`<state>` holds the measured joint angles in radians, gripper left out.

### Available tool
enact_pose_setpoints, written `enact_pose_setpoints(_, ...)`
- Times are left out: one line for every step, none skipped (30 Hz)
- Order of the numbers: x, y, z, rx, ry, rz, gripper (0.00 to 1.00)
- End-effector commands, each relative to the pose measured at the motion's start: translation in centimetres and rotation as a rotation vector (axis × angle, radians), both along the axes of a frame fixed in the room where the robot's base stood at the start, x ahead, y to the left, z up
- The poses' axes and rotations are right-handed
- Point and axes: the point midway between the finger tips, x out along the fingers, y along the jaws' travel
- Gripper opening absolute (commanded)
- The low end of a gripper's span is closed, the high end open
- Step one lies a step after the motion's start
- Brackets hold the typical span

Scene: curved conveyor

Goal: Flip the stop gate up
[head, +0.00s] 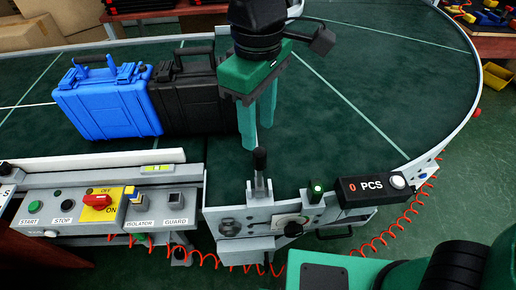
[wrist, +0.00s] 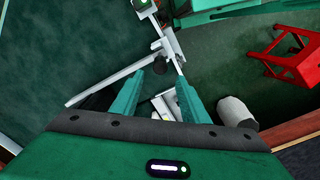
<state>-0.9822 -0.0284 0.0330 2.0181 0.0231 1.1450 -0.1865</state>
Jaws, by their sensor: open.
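A lever with a black knob (head: 259,159) stands upright on a pale metal bracket (head: 260,188) at the near edge of the conveyor. It looks like the handle of the stop gate; I cannot tell the gate plate apart from the rail. My gripper (head: 257,136) is open and points down just above and behind the knob. In the wrist view the two green fingers of my gripper (wrist: 160,76) are apart, and the black knob (wrist: 160,67) shows between their tips. I see no clear contact with it.
A blue case (head: 108,103) and a black case (head: 187,92) stand side by side on the green belt (head: 350,75), left of my gripper. A control panel (head: 70,210) lies at front left. A counter box (head: 370,188) is right of the lever. Belt to the right is clear.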

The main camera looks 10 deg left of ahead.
Motion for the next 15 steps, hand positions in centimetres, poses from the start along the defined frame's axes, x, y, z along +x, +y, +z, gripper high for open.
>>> enact_pose_setpoints(-0.1, -0.1, -1.0, -0.003, 0.002, 0.001, 0.41)
enact_pose_setpoints(-0.1, -0.1, -1.5, -0.003, 0.002, 0.001, 0.41)
enact_pose_setpoints(0.0, -0.1, -2.2, -0.003, 0.002, 0.0, 0.41)
enact_pose_setpoints(0.0, -0.1, -2.8, -0.004, 0.003, -0.001, 0.41)
enact_pose_setpoints(0.0, -0.2, -3.4, -0.004, 0.003, -0.001, 0.41)
enact_pose_setpoints(0.0, -0.1, -4.1, -0.004, 0.003, -0.001, 0.41)
enact_pose_setpoints(-0.1, -0.1, -4.6, -0.004, 0.003, -0.001, 0.41)
enact_pose_setpoints(-0.1, -0.1, -5.1, -0.003, 0.002, -0.001, 0.41)
enact_pose_setpoints(-0.1, -0.1, -5.7, -0.003, 0.001, -0.001, 0.41)
enact_pose_setpoints(0.0, -0.1, -6.1, -0.003, 0.001, -0.001, 0.41)
enact_pose_setpoints(0.0, -0.2, -6.5, -0.004, 0.002, -0.002, 0.41)
enact_pose_setpoints(0.0, -0.1, -7.0, -0.003, 0.001, -0.003, 0.41)
enact_pose_setpoints(0.0, -0.1, -7.3, -0.002, 0.001, -0.003, 0.41)
enact_pose_setpoints(0.0, -0.1, -7.6, -0.002, 0.001, -0.003, 0.41)
enact_pose_setpoints(0.0, -0.1, -7.9, -0.001, 0.0, -0.003, 0.41)
